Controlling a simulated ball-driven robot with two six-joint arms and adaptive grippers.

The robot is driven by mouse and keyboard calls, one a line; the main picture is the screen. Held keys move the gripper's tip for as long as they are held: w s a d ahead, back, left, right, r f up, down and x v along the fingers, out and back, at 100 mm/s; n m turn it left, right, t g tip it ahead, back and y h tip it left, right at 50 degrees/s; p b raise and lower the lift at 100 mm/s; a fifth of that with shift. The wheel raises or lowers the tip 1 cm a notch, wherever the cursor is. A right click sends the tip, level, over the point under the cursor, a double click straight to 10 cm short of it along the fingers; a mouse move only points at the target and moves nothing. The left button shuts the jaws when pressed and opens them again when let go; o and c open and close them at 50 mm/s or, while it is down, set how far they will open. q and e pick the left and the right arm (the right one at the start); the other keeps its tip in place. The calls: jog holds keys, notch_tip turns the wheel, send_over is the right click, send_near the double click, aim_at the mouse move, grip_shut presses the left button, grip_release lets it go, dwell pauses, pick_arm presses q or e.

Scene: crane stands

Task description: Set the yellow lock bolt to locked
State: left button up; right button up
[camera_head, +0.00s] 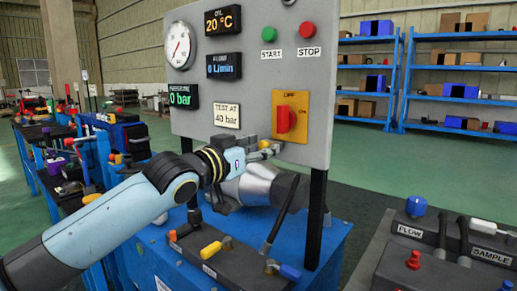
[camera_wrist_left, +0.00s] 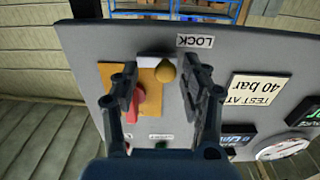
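The yellow lock bolt has a round yellow knob (camera_wrist_left: 165,72) beside a pale block, below the LOCK label (camera_wrist_left: 196,41) in the left wrist view. In the head view a bit of yellow bolt (camera_head: 265,144) shows at the panel's lower edge, mostly hidden by my gripper. My left gripper (camera_wrist_left: 160,78) is open, its fingers on either side of the knob with visible space; contact cannot be told. It also shows in the head view (camera_head: 262,153), at the panel's lower edge. My right gripper is not in view.
The grey panel (camera_head: 250,100) carries a red rotary switch (camera_head: 284,119) on a yellow plate close to my left gripper, plus a gauge (camera_head: 180,45) and buttons.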

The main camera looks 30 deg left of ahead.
pick_arm(q)
jog(key=s+a, duration=0.1)
jog(key=s, duration=1.1)
jog(key=shift+w, duration=0.1)
dwell(0.5)
